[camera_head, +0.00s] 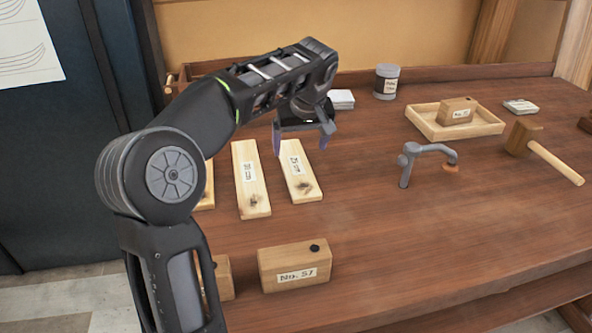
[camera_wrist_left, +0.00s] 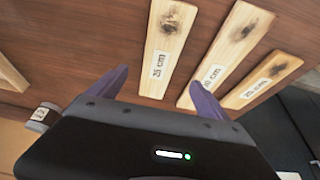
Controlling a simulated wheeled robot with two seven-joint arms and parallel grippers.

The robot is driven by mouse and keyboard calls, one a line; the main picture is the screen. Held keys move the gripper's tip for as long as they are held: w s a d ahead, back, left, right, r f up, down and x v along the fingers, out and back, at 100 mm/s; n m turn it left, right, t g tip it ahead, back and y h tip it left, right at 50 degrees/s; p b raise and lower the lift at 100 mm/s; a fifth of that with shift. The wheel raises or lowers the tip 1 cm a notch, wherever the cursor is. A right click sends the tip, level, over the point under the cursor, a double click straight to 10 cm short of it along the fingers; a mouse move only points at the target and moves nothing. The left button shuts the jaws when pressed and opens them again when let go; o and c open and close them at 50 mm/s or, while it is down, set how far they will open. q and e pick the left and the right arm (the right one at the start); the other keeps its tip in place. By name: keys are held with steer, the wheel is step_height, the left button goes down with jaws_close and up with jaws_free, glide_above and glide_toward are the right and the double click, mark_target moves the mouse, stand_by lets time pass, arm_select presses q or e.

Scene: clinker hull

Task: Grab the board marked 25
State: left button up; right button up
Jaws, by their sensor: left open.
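The board marked 25 cm (camera_head: 303,179) is a pale wooden strip with a dark knot, lying flat on the bench. It also shows in the left wrist view (camera_wrist_left: 168,38), between the fingers in the picture. My left gripper (camera_head: 301,141) is open and empty over the far end of this board, fingers pointing down. A similar board (camera_head: 252,192), whose label seems to read 30 cm, lies just left of it. A third board (camera_wrist_left: 262,82) lies beyond that, mostly hidden by my arm in the head view. My right gripper is not in view.
A block marked No. 57 (camera_head: 294,266) stands at the near edge, another block partly behind my arm. A grey clamp-like tool (camera_head: 408,165), a mallet (camera_head: 545,155), a tray (camera_head: 484,128) and a can (camera_head: 386,82) are to the right.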

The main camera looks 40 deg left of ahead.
mark_target(296, 166)
arm_select(q)
steer(key=shift+x, duration=0.75)
steer(key=shift+w+a+b, duration=0.1)
steer(key=shift+w+b, duration=0.15)
steer(key=shift+b, duration=0.05)
steer(key=shift+s, duration=0.1)
steer(key=shift+x, duration=1.25)
steer(key=x, duration=0.5)
steer(key=shift+f+p, duration=0.1)
steer(key=shift+p, duration=0.2)
